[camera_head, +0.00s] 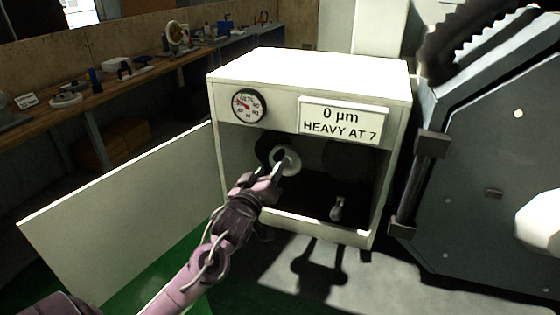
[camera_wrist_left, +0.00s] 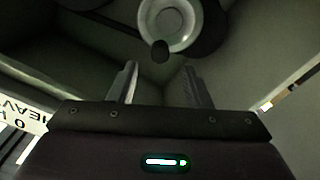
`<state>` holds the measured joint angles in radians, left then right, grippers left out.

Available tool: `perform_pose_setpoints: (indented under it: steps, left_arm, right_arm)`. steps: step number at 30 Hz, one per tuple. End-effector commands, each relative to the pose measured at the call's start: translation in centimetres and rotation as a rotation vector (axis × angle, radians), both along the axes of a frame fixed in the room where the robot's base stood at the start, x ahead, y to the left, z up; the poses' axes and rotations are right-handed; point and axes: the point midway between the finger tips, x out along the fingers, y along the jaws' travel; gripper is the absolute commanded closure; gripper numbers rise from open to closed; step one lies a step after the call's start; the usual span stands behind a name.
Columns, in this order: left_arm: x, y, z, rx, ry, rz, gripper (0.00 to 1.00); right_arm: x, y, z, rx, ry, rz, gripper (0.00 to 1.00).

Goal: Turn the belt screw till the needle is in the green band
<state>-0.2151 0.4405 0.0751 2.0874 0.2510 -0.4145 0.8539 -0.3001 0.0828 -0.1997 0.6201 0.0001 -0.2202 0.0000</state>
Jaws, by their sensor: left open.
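The dial gauge (camera_head: 249,105) is on the upper left of the white cabinet's front; its needle and red marks are too small to read exactly, and I cannot make out a green band. My left gripper (camera_head: 279,161) reaches into the open cabinet (camera_head: 310,66), in front of a pale round pulley (camera_head: 292,162). In the left wrist view my left gripper (camera_wrist_left: 160,82) is open and empty, with the pulley (camera_wrist_left: 168,12) beyond its fingertips and a dark round knob (camera_wrist_left: 160,51) between. A small metal fitting (camera_head: 337,208) stands lower right inside; I cannot tell which part is the belt screw.
A sign (camera_head: 341,121) reads "0 µm HEAVY AT 7". The cabinet door (camera_head: 125,205) stands open to the left. A large dark machine panel (camera_head: 480,170) stands close on the right. A workbench (camera_head: 130,88) with several tools lies behind left.

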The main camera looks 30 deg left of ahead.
Motion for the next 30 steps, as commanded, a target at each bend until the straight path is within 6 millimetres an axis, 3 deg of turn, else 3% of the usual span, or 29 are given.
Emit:
perform_pose_setpoints:
  steps: [12,18,25,30]
  left_arm:
    - [5.9,1.5,0.3,0.002,-0.001,0.001,0.56]
    - [7.1,1.7,0.1,0.003,-0.001,0.0,0.56]
    - [7.1,1.7,0.0,0.003,0.001,0.0,0.56]
    - [7.1,1.7,0.0,0.003,0.0,0.0,0.75]
  right_arm:
    - [0.0,0.1,1.6,0.001,0.0,0.0,1.0]
    - [0.0,0.3,1.8,0.004,0.0,-0.001,1.0]
    - [0.0,0.5,1.8,0.006,0.0,-0.001,1.0]
    - [0.0,0.5,1.8,0.006,0.0,-0.001,1.0]
